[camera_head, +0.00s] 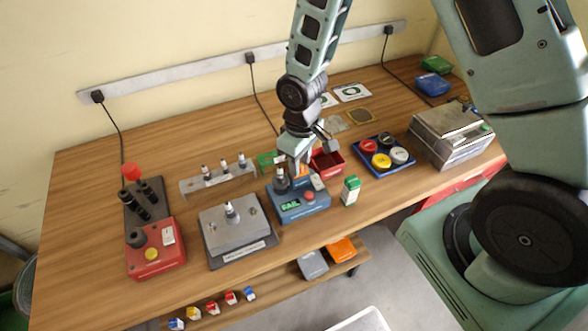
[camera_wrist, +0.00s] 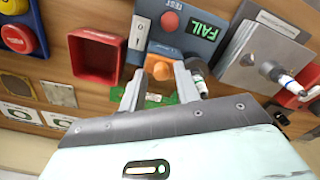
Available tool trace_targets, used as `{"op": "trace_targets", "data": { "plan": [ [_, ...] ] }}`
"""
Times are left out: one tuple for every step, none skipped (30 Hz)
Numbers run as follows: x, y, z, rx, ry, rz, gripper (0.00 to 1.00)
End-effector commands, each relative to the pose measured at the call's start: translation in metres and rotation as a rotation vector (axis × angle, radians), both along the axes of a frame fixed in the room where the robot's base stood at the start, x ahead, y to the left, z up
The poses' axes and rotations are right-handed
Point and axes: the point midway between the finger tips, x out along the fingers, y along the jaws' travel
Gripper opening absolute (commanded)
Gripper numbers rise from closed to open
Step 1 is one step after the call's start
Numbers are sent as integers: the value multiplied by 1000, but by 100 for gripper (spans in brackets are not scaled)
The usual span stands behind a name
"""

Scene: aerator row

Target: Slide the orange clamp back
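A blue tester (camera_head: 305,212) with a green FAIL display stands near the table's front edge. It also shows in the wrist view (camera_wrist: 186,45), with a red TEST button. The orange clamp (camera_wrist: 161,71) shows as a rounded orange piece at the tester's back side. In the head view my gripper mostly hides it. My gripper (camera_wrist: 160,70) is open, with a fingertip on either side of the clamp. I cannot tell whether either finger touches it. A dark-topped, white-banded part (camera_wrist: 197,70) stands at the tester, close beside one finger.
A red bin (camera_wrist: 95,55) and a green bin (camera_head: 266,161) lie close around my gripper. A white-and-green box (camera_head: 350,191) stands right of the tester. A grey fixture (camera_head: 222,245) stands left, with a rack (camera_head: 190,187) of several parts behind it.

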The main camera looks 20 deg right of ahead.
Motion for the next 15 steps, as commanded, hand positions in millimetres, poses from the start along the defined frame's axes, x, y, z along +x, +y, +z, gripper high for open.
{"op": "trace_targets", "data": {
  "plan": [
    [0,0,8,1,-1,0,32],
    [0,0,12,1,-1,0,32],
    [0,0,17,1,-1,0,32],
    [0,0,20,1,-1,0,32],
    [0,0,24,1,-1,0,32],
    [0,0,29,0,0,0,32],
    [0,0,32,0,0,0,32],
    [0,0,35,0,0,0,32],
    [0,0,40,0,0,0,32],
    [0,0,43,0,0,0,32],
    [0,0,47,0,0,-1,32],
    [0,0,51,0,-1,-1,32],
    [0,0,55,0,-1,-1,32],
    [0,0,58,0,-1,-1,32],
    [0,0,63,1,-1,0,32]
  ]
}}
